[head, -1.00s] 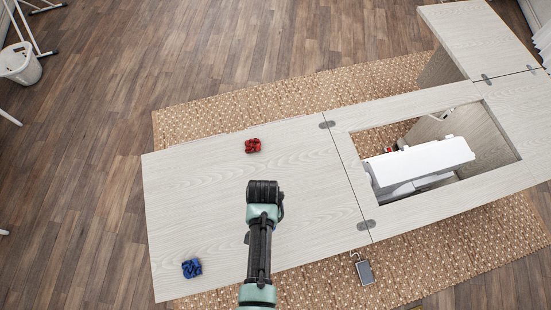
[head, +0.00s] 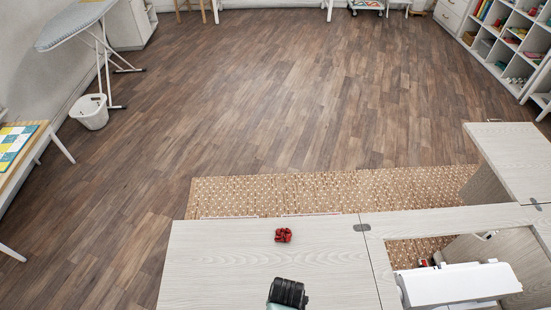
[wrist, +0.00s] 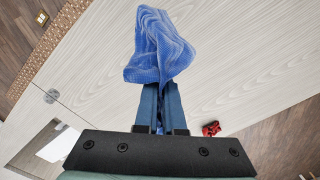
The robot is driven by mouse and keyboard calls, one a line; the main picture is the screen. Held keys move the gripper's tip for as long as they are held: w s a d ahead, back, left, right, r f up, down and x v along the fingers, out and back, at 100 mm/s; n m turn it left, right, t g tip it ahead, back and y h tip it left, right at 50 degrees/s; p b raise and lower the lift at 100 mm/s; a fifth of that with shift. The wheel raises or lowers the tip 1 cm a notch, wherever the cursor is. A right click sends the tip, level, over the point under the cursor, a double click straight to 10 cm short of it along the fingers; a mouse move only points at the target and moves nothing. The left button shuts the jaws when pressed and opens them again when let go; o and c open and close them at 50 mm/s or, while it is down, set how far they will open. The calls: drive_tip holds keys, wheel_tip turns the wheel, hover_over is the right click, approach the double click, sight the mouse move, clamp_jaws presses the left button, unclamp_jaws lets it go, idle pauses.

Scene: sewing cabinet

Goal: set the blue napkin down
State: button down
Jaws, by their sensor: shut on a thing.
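The blue napkin (wrist: 160,45) shows in the wrist view as a crumpled cloth pinched between the tips of my gripper (wrist: 161,88). My gripper is shut on it. Behind it is the pale wood tabletop (wrist: 235,60); I cannot tell whether the cloth touches it. In the head view only the dark wrist part of my arm shows at the bottom edge. My fingers and the blue napkin are not visible there.
A white sewing machine (head: 458,284) sits in the opening at right. The tabletop left of my arm (head: 205,275) is clear.

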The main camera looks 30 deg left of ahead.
drive_tip(key=w+a+b, duration=0.2)
drive_tip(key=a+b, duration=0.3)
drive_tip(key=a, duration=0.7)
drive_tip(key=w+a+r+b, duration=0.1)
drive_tip(key=w+a+b, duration=0.2)
drive_tip(key=a, duration=0.9)
drive_tip(key=shift+a+b, duration=0.15)
drive_tip(key=shift+b, duration=1.35)
drive_tip(key=shift+r, duration=0.1)
